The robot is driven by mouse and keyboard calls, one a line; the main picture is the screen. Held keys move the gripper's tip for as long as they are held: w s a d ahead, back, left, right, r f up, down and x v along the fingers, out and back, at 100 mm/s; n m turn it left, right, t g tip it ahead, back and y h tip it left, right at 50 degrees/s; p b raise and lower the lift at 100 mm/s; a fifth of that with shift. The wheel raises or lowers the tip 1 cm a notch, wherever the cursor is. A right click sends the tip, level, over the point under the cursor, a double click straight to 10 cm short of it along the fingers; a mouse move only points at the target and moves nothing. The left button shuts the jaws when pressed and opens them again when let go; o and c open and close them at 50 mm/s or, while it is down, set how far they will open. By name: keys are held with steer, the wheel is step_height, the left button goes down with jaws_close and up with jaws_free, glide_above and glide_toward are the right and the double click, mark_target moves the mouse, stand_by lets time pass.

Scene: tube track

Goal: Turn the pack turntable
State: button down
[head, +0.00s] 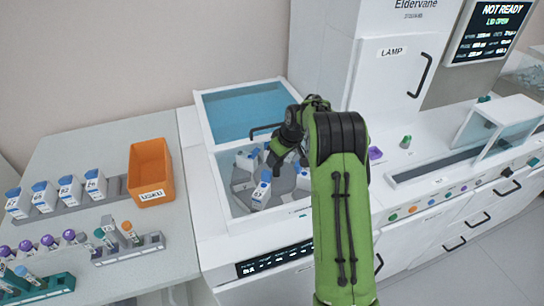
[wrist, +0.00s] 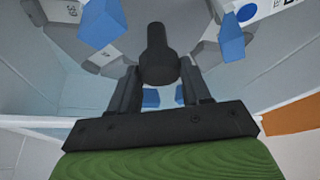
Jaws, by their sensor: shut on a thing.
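The pack turntable (head: 286,199) is a grey round holder inside the open-lidded bay of the white machine. Several white packs with blue caps stand on it, one pack (head: 261,192) at the front. My gripper (head: 276,157) reaches down into the bay over the turntable's middle. In the wrist view, my gripper (wrist: 158,82) is shut on a dark upright knob (wrist: 157,45), with a finger on each side. Grey turntable parts and blue caps (wrist: 232,38) surround it. My arm hides the right part of the turntable in the head view.
The raised lid (head: 246,108) stands behind the bay. The bay's white walls are close around my gripper. An orange bin (head: 151,171), a row of packs (head: 70,191) and tube racks (head: 128,249) are on the left bench. A screen (head: 496,25) reads NOT READY, LID OPEN.

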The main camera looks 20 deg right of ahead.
stand_by(0.5)
steer(key=c, duration=0.5)
jaws_free()
steer(key=p+v, duration=0.2)
steer(key=v, duration=1.3)
steer(key=shift+s+r, duration=0.15)
steer(key=shift+r, duration=0.2)
